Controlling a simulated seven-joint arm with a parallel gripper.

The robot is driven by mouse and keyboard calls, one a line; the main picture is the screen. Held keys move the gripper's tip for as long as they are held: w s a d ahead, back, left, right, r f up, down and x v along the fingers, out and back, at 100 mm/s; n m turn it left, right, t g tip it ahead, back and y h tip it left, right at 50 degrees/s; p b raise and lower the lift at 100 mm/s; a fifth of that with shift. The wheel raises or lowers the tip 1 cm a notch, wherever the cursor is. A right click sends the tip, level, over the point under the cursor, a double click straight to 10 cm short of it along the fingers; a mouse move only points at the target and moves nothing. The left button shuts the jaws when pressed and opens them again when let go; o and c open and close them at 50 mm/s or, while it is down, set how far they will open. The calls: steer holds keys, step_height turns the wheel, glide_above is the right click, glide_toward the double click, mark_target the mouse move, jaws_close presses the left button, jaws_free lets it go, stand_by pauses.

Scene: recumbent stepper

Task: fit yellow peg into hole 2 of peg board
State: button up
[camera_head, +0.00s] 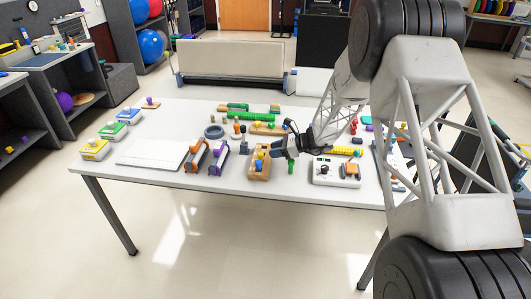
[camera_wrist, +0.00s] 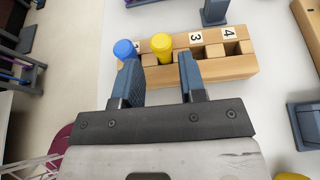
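The wooden peg board (camera_wrist: 228,68) lies on the table in front of my gripper in the wrist view. It also shows at the table's front edge in the head view (camera_head: 258,175). The yellow peg (camera_wrist: 161,44) stands at the slot just left of the label 3, where its head hides the label; its lower end appears to be in that slot. A blue peg (camera_wrist: 124,49) stands to its left, partly covering another label. My gripper (camera_wrist: 157,66) is open, its fingers on either side of the yellow peg with gaps to both. The slots by labels 3 and 4 look empty.
In the head view, an orange device (camera_head: 196,155) and a purple one (camera_head: 219,158) stand left of the board. A white control box (camera_head: 336,173) is to the right. A flat white panel (camera_head: 152,154) lies further left. Several other objects crowd the table behind.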

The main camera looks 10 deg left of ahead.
steer(key=shift+v, duration=1.9)
steer(key=s+d+r+n+h, duration=0.3)
steer(key=s+d+r+n, duration=0.25)
steer(key=s+r, duration=0.6)
steer(key=s+d+r+n+h, duration=0.35)
steer(key=s+d+r, duration=0.25)
steer(key=s+r, duration=0.55)
steer(key=s+d+r+n+t+h, duration=0.1)
steer(key=s+d+n+h, duration=0.1)
steer(key=s, duration=0.7)
steer(key=s+d+r+n+h, duration=0.1)
steer(key=s+d+n, duration=0.3)
steer(key=s, duration=0.6)
steer(key=s+d+r+n+t+h, duration=0.1)
steer(key=s+d+n+h, duration=0.1)
steer(key=s+d+h, duration=0.2)
steer(key=s+d, duration=0.3)
steer(key=s, duration=0.3)
steer(key=shift+s+n+t, duration=0.25)
steer(key=shift+n+t, duration=0.05)
steer(key=shift+n, duration=0.1)
